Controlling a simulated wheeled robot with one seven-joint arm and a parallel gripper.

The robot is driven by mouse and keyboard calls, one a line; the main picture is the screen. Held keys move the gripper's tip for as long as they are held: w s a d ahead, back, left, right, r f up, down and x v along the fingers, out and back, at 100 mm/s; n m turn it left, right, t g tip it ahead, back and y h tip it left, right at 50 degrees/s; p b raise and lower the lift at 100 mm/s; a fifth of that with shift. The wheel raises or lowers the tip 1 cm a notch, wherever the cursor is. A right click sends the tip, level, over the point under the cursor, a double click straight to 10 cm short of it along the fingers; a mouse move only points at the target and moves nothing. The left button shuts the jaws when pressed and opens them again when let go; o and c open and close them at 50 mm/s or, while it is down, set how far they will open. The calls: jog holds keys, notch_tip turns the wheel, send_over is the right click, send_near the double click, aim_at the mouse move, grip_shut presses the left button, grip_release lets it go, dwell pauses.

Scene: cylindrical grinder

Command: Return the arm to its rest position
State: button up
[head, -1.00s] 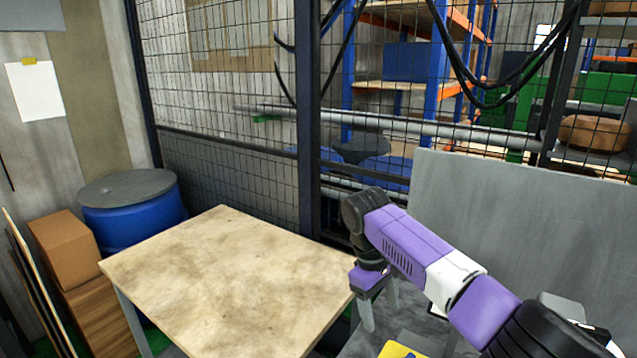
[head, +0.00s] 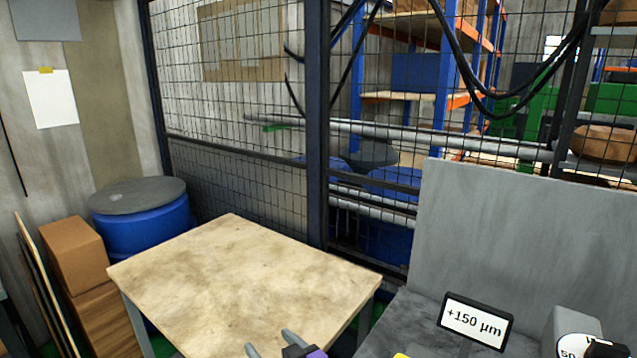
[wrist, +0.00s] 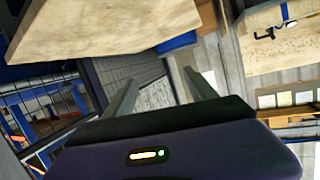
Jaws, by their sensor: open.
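My gripper (head: 271,346) shows at the bottom edge of the head view, low in front of the near edge of the wooden table. Only its two grey fingers and a bit of the purple body are in that picture. In the wrist view my gripper (wrist: 160,88) has its two fingers spread wide apart. It is open and nothing is between the fingers. The rest of my arm is out of the head view.
The bare wooden table (head: 240,280) stands at centre left. A blue barrel (head: 145,228) and cardboard boxes (head: 75,255) are left of it. A mesh fence (head: 240,120) runs behind. At right are a grey panel (head: 530,240) and a "+150 µm" sign (head: 475,321).

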jog(key=s+d+r+m+t+h+b, duration=0.1)
jog(key=s+d+m+t+h, duration=0.25)
jog(key=s+d, duration=0.95)
jog(key=s+d+r+m+t+h, duration=0.1)
jog(key=s+d+m+t+h, duration=0.25)
jog(key=s+d, duration=1)
jog(key=s+d+f+g, duration=0.1)
jog(key=s+g, duration=0.1)
jog(key=s, duration=0.8)
jog(key=s+d+f+n+g+h, duration=0.1)
jog(key=s+d+g, duration=0.1)
jog(key=s, duration=0.8)
jog(key=shift+s+b, duration=0.3)
jog(key=shift+s, duration=0.05)
jog(key=shift+f, duration=0.1)
